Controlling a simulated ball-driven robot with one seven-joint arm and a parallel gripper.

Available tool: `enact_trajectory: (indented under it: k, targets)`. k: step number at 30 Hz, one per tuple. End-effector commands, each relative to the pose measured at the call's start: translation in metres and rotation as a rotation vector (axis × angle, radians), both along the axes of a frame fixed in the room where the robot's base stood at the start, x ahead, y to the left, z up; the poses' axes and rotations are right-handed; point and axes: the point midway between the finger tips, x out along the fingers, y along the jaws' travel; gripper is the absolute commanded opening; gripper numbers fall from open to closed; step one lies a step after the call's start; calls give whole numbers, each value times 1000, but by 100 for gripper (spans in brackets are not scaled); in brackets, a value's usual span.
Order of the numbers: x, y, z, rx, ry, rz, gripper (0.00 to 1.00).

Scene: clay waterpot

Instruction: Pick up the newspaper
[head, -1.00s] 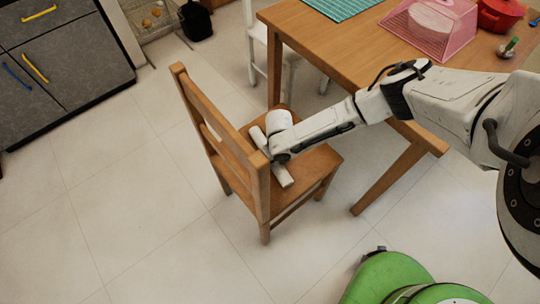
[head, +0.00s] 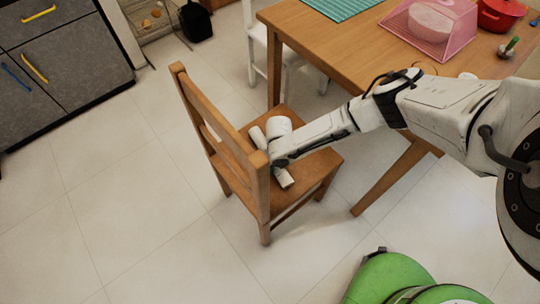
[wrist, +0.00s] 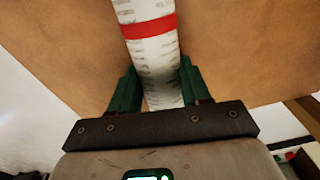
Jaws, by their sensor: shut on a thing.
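The newspaper (wrist: 153,45) is a white printed roll with a red band. In the wrist view it runs from the top edge down between the green fingers of my gripper (wrist: 158,85), which are shut on it from both sides. In the head view the newspaper (head: 284,178) is over the seat of the wooden chair (head: 318,165), and my arm hides its middle. I cannot tell whether it touches the seat or is slightly above it. The gripper's fingertips are hidden in the head view.
The chair's backrest (head: 225,150) stands left of my gripper. A wooden table (head: 330,45) is at the upper right, with a pink mesh cover (head: 440,28) and a red pot (head: 500,14) on it. Grey cabinets (head: 65,65) stand at the upper left. Open tiled floor (head: 110,200) lies left.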

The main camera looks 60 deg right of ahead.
Motion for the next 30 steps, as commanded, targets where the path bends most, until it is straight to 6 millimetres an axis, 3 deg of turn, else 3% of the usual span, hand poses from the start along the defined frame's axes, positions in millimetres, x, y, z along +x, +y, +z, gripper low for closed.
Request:
enact_trajectory:
  k: [5, 17, 23, 30]
  targets:
    - [0, 0, 0, 0, 0, 0, 12]
    - [1, 0, 9, 0, -2, 0, 11]
    - [-2, 1, 38, 0, -1, 1, 11]
    - [-37, 22, 86, 2, -1, 1, 11]
